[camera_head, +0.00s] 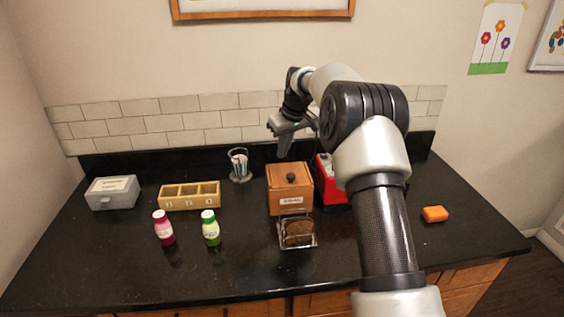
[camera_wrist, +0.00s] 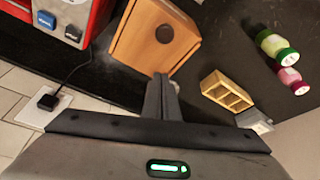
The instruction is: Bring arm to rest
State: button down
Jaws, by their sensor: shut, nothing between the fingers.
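My arm reaches from the lower right of the head view up over the counter and bends toward the back wall. My gripper (camera_head: 284,146) hangs above and behind the wooden box, pointing down, holding nothing. In the wrist view my gripper (camera_wrist: 162,84) shows its two fingers pressed together, with the wooden box (camera_wrist: 140,48) just beyond them. The wooden box (camera_head: 281,203) has a dark round knob and a small label, and it stands on the black counter. The fingers appear apart from the box.
A red appliance (camera_head: 324,183) stands right of the box, partly behind my arm. A rack with bread (camera_head: 298,233) stands in front. Pink (camera_head: 163,228) and green (camera_head: 210,228) bottles, a compartment tray (camera_head: 189,204), a grey box (camera_head: 112,200), a metal holder (camera_head: 240,165) and an orange block (camera_head: 435,214) are spread around.

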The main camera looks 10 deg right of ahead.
jog(key=s+r+m, duration=0.1)
jog(key=s+r, duration=1)
jog(key=r, duration=0.3)
jog(key=s+r+m+t+h, duration=0.1)
jog(key=s+r, duration=0.3)
jog(key=s, duration=0.9)
jog(key=s+d+f+m, duration=0.1)
jog(key=s+f, duration=0.2)
jog(key=s, duration=0.8)
jog(key=s+d+f+m+t, duration=0.1)
jog(key=s+f+m, duration=0.1)
jog(key=s, duration=1)
jog(key=shift+f+h, duration=0.3)
jog(key=shift+f, duration=0.15)
jog(key=shift+a, duration=0.1)
